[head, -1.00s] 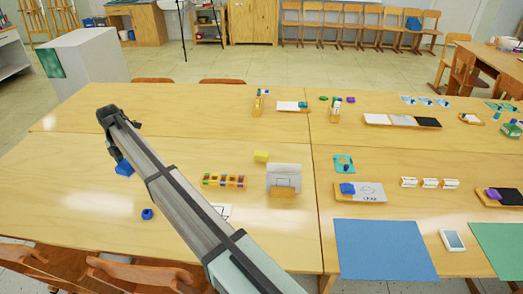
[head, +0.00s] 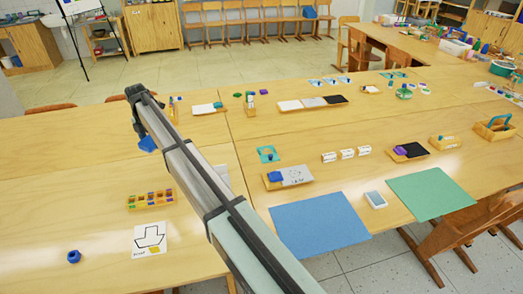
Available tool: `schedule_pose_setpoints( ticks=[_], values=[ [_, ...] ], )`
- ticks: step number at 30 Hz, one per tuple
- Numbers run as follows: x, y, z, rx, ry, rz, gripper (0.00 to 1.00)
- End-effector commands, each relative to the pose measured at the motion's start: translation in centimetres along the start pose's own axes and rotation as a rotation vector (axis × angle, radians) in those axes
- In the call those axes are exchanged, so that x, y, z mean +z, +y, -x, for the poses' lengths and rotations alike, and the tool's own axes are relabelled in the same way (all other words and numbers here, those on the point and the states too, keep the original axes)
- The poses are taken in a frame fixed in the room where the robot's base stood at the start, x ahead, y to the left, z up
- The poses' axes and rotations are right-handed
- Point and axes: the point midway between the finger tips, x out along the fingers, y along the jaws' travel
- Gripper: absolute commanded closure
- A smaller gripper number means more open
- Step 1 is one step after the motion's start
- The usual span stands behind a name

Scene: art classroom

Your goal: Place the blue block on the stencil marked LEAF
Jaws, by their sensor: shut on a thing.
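My gripper (head: 143,133) is at the upper left of the head view, with a blue block (head: 148,144) at its tip. It is shut on the block, though the fingers are small and partly hidden by my arm. The block appears raised above the table. Another blue piece (head: 275,176) sits at the left end of that tray. My gripper is well to the left of the card and farther back.
A BOAT card (head: 150,236) with a yellow piece, a dark blue piece (head: 73,257) and a box of coloured squares (head: 151,199) are at left. Blue (head: 319,222) and green (head: 431,194) sheets lie at front right. My arm hides part of another card (head: 220,180).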

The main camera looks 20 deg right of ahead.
Motion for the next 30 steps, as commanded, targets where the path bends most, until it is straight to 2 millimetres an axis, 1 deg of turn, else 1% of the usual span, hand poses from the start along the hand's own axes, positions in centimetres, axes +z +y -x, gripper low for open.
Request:
schedule_pose_setpoints(
  ticks=[1, 3, 8, 9, 11, 15, 20, 21, 23, 24, 27, 30],
  values=[
    [2.1, -1.5, 0.1, 0.001, -0.001, -0.027, 0.63],
    [4.7, -3.2, 0.3, 0.002, -0.003, -0.059, 0.63],
    [10.1, -7.5, 0.6, 0.004, -0.006, -0.133, 0.63],
    [11.4, -8.6, 0.7, 0.005, -0.007, -0.151, 0.63],
    [13.3, -10.3, 0.8, 0.006, -0.008, -0.179, 0.63],
    [17.5, -14.7, 1.1, 0.007, -0.012, -0.243, 0.63],
    [21.9, -19.9, 1.5, 0.009, -0.015, -0.317, 0.63],
    [22.9, -21.3, 1.6, 0.009, -0.016, -0.336, 0.63],
    [24.3, -23.4, 1.8, 0.009, -0.017, -0.365, 0.63],
    [25.2, -24.9, 1.9, 0.009, -0.018, -0.385, 0.63],
    [27.1, -28.2, 2.1, 0.009, -0.02, -0.434, 0.63],
    [28.6, -31.1, 2.4, 0.009, -0.02, -0.478, 0.63]
  ],
)
